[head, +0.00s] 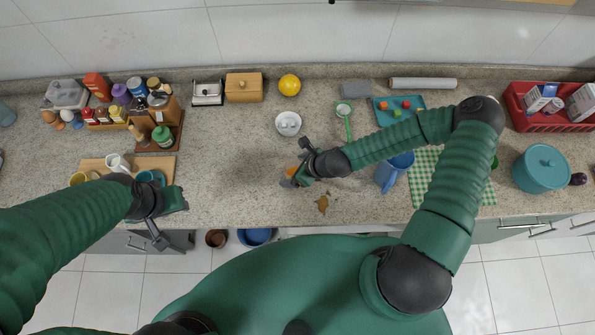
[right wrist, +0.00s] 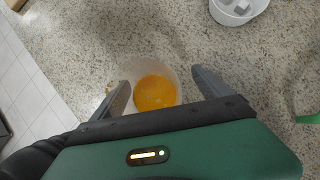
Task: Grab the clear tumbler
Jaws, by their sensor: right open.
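The clear tumbler (right wrist: 154,72) holds orange liquid and stands on the counter in the right wrist view. In the head view only a little orange of the tumbler (head: 292,171) shows beside my right gripper, which partly hides it. My right gripper (right wrist: 163,84) is open, one finger on each side of the tumbler, with gaps visible between fingers and wall. It also shows in the head view (head: 296,164). My left gripper (head: 172,221) is open and empty over the counter's front edge at the left.
A white bowl (head: 288,123) stands just behind the tumbler, and a brown spill (head: 323,203) lies in front of it to the right. A blue pitcher (head: 393,174) stands right of my right gripper. The counter left of the tumbler is clear.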

